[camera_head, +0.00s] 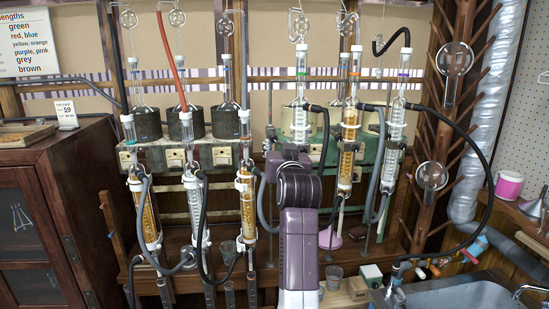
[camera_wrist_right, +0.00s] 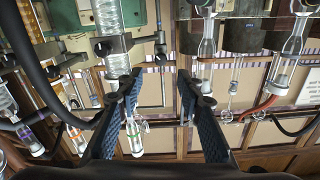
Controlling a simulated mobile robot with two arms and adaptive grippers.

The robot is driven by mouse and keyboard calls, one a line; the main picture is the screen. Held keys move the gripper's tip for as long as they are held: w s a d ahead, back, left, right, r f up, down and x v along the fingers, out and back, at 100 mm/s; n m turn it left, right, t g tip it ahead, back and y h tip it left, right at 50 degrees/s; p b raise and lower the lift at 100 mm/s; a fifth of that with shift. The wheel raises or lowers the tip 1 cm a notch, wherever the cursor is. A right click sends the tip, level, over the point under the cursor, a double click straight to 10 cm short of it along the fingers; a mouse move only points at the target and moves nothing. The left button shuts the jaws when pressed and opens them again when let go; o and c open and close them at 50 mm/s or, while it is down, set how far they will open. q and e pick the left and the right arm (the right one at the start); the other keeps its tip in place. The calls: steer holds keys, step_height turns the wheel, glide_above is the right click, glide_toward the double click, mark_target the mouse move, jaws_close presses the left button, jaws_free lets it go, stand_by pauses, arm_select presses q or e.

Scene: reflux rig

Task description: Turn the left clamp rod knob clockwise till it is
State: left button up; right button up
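Glass condensers are held by clamps in front of the rig; one (camera_head: 247,200) stands just left of my right arm in the head view. My right gripper shows in the right wrist view (camera_wrist_right: 158,82), its two dark ribbed fingers spread apart with nothing between them. In the head view my purple arm mostly hides it. A dark clamp with a round knob (camera_wrist_right: 104,48) sits beyond the left finger, around or beside a coiled condenser. Which knob is the left clamp rod knob is unclear. My left gripper is not in view.
Grey and black hoses (camera_head: 205,235) loop between the condensers. A dark wood cabinet (camera_head: 60,215) stands left. A wooden peg rack (camera_head: 430,150) and a sink (camera_head: 460,293) are at the right. Small beakers (camera_head: 334,272) stand on the lower shelf.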

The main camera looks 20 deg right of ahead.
mark_target(274, 139)
steer(key=shift+f+p+x, duration=0.1)
steer(key=shift+p+x, duration=0.55)
steer(key=shift+x, duration=1.2)
steer(key=shift+f+p+x, duration=0.15)
steer(key=shift+p+x, duration=0.45)
steer(key=shift+x, duration=1.2)
steer(key=shift+c, duration=0.6)
steer(key=shift+a, duration=0.1)
jaws_close()
